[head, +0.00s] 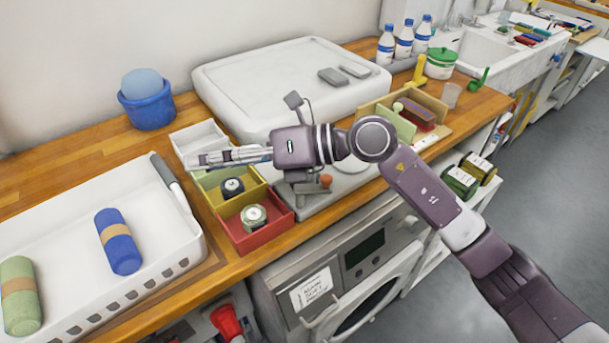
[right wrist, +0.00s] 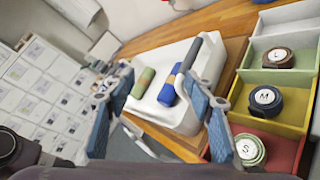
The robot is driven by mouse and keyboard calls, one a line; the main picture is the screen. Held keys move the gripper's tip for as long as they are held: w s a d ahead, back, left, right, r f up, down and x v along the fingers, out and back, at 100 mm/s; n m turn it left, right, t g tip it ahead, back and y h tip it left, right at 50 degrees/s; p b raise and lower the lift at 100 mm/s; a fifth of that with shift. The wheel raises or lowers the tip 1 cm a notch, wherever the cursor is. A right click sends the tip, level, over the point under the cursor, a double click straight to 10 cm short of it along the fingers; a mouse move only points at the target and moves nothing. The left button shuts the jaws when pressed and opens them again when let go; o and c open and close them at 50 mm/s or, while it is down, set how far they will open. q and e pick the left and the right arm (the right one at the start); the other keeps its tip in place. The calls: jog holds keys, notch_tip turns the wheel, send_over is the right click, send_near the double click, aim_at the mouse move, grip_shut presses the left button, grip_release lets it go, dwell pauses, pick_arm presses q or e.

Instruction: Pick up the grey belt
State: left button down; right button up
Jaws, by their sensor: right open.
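Rolled belts with size labels sit in a row of coloured compartments. A dark one marked M (head: 232,187) is in the yellow compartment (head: 262,193), and a green one marked S (head: 254,217) is in the red compartment (head: 285,222). The right wrist view also shows a brownish one marked L (right wrist: 278,58) in the green compartment; my arm hides it in the head view. I cannot tell for sure which is the grey belt. My right gripper (head: 192,160) points left above the compartments, open and empty. My left gripper is out of view.
A white slotted tray (head: 65,226) holds a blue roll (head: 118,241) and a green roll (head: 20,296); a dark-handled tool (head: 167,172) lies on its rim. A blue tub (head: 146,105) stands behind.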

jog(key=w+d+f+t+h, duration=0.1)
jog(key=w+d+f+h, duration=0.1)
jog(key=w+d+h, duration=0.1)
jog(key=w+d+f+h, duration=0.3)
jog(key=w+d+h, duration=0.1)
jog(key=d, duration=0.4)
jog(key=w+d+f+t+h, duration=0.1)
jog(key=w+d+f+h, duration=0.2)
jog(key=d+h, duration=0.2)
jog(key=shift+w+d+f+n+t, duration=0.15)
jog(key=shift+d, duration=0.25)
jog(key=shift+w+d+f+n+t, duration=0.1)
jog(key=shift+d+n+t, duration=0.05)
jog(key=shift+d, duration=0.2)
jog(key=p+x, duration=0.3)
jog(key=x, duration=0.3)
jog(key=shift+w+a+f, duration=0.1)
jog(key=shift+w+a, duration=0.05)
jog(key=shift+a, duration=0.1)
jog(key=shift+w+a+f, duration=0.1)
jog(key=shift+f, duration=0.2)
jog(key=shift+c, duration=0.5)
jog(key=c, duration=0.8)
